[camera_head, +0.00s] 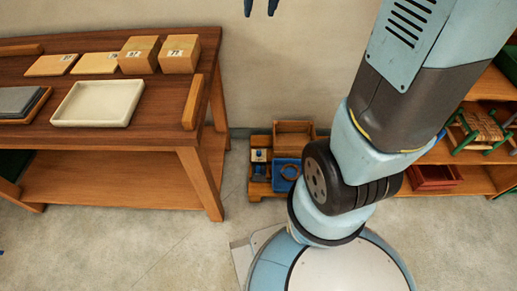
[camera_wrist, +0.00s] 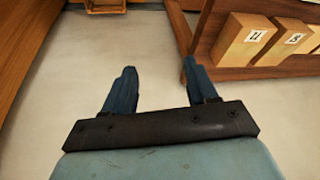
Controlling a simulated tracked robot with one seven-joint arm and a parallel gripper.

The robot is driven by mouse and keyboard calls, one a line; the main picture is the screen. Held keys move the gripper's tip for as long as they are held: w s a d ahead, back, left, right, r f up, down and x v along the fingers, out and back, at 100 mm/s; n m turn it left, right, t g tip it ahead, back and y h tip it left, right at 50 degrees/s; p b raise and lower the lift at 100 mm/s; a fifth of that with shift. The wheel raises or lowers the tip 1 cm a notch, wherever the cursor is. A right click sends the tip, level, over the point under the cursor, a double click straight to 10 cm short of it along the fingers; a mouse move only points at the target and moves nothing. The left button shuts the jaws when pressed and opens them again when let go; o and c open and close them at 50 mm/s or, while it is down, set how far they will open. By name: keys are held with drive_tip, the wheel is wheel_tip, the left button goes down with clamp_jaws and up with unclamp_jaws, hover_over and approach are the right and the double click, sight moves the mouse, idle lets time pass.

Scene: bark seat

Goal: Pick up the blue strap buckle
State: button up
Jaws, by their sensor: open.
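My gripper (camera_wrist: 158,82) is open and empty in the wrist view, its two dark blue fingers apart above bare floor. Its fingertips also show at the top edge of the head view (camera_head: 262,6), high in front of the wall. In the head view, small blue pieces (camera_head: 259,156) sit in a wooden holder (camera_head: 258,187) on the floor by the wall. Beside them is a blue tray (camera_head: 281,186) with a ring-like item in it. These are too small for me to tell which one is the strap buckle. My gripper is well away from them.
An open wooden box (camera_head: 293,132) stands behind the blue tray. At right, a shelf holds a red crate (camera_head: 433,177) and a green-framed woven stool (camera_head: 480,127). The floor between is clear.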

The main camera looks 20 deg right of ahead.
drive_tip(key=w+f+g, duration=0.1)
drive_tip(key=w+f, duration=1.2)
drive_tip(key=f, duration=0.4)
drive_tip(key=m+g, duration=0.3)
hover_over(258, 168)
wheel_tip(258, 168, down, 61)
drive_tip(key=shift+h, duration=0.3)
drive_tip(key=f, duration=0.8)
drive_tip(key=shift+s+d+f, duration=0.1)
drive_tip(key=shift+s+d, duration=0.15)
drive_tip(key=shift+d, duration=0.05)
drive_tip(key=shift+w+a+f, duration=0.1)
drive_tip(key=shift+w+f, duration=0.05)
drive_tip(key=shift+f, duration=1.15)
drive_tip(key=shift+w+a+f, duration=0.1)
drive_tip(key=shift+w+f, duration=0.05)
drive_tip(key=shift+f, duration=1.15)
drive_tip(key=shift+c, duration=0.4)
clamp_jaws()
